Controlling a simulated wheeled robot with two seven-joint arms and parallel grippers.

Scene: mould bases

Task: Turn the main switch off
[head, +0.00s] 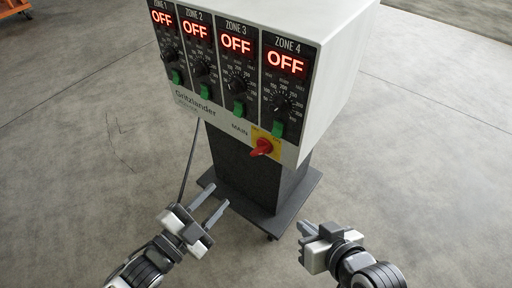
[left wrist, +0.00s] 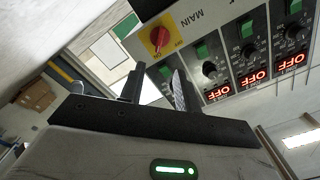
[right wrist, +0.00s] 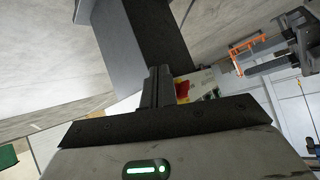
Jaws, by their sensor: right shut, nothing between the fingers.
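The main switch (head: 262,147) is a red rotary knob on a yellow plate, low on the controller's front beside the word MAIN. It also shows in the left wrist view (left wrist: 159,38), and partly behind the fingers in the right wrist view (right wrist: 182,90). I cannot tell for sure which mark the knob points to. My left gripper (head: 208,203) is open and empty, below and left of the switch. My right gripper (head: 304,230) is shut and empty, below and right of the switch. Neither touches the controller.
The white controller box (head: 335,75) stands on a dark pedestal (head: 250,175) with a wide base plate. Its front has several zone panels with displays reading OFF, black dials and green switches. A cable hangs left of the pedestal. The concrete floor around is clear; an orange cart (head: 15,8) is far left.

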